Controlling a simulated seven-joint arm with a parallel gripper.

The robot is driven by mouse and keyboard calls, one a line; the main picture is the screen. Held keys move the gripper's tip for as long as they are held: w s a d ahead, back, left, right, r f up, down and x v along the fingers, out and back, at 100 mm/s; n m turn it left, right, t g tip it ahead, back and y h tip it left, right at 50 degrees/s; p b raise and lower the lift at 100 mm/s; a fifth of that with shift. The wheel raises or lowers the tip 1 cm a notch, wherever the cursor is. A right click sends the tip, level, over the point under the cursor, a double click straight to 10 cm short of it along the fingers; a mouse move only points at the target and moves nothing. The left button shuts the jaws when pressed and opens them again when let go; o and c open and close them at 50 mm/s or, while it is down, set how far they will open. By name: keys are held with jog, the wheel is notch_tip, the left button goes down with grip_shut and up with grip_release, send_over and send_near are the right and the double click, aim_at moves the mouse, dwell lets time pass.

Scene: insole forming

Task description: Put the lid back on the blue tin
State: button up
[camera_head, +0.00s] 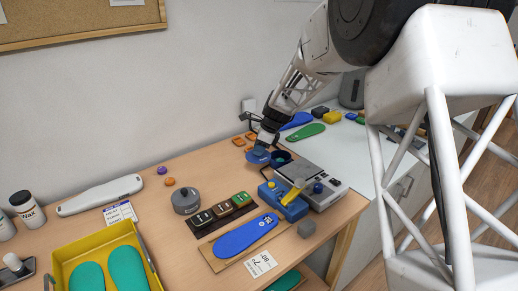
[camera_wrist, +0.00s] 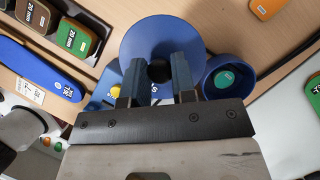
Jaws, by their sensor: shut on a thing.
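The blue lid (camera_head: 256,156) is a round disc with a dark knob in its middle. My gripper (camera_head: 264,147) is shut on the lid's knob, and both fingers show on either side of the knob in the wrist view (camera_wrist: 160,72). The blue tin (camera_head: 281,163) stands open just right of the lid. In the wrist view the lid (camera_wrist: 152,40) partly overlaps the left rim of the tin (camera_wrist: 247,88), and a teal round thing shows inside the tin. The lid is beside the tin's opening, not over it; its exact height is unclear.
A grey device (camera_head: 312,182) and a blue and yellow tool (camera_head: 287,200) stand right in front of the tin. Orange pieces (camera_head: 240,140) lie behind the lid. Thickness blocks (camera_head: 221,210) and a blue insole (camera_head: 245,236) lie to the front left. Table left of the lid is clear.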

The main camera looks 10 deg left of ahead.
jog(key=w+d+r, duration=0.1)
jog(key=w+d, duration=0.7)
jog(key=w, duration=0.2)
jog(key=shift+w+r, duration=0.15)
jog(key=shift+r, duration=0.05)
jog(key=shift+f, duration=0.15)
jog(key=shift+f, duration=3.05)
jog(key=shift+f, duration=0.2)
dwell(0.4)
jog(key=o, duration=1.5)
jog(key=shift+c, duration=0.2)
jog(key=shift+r, duration=0.25)
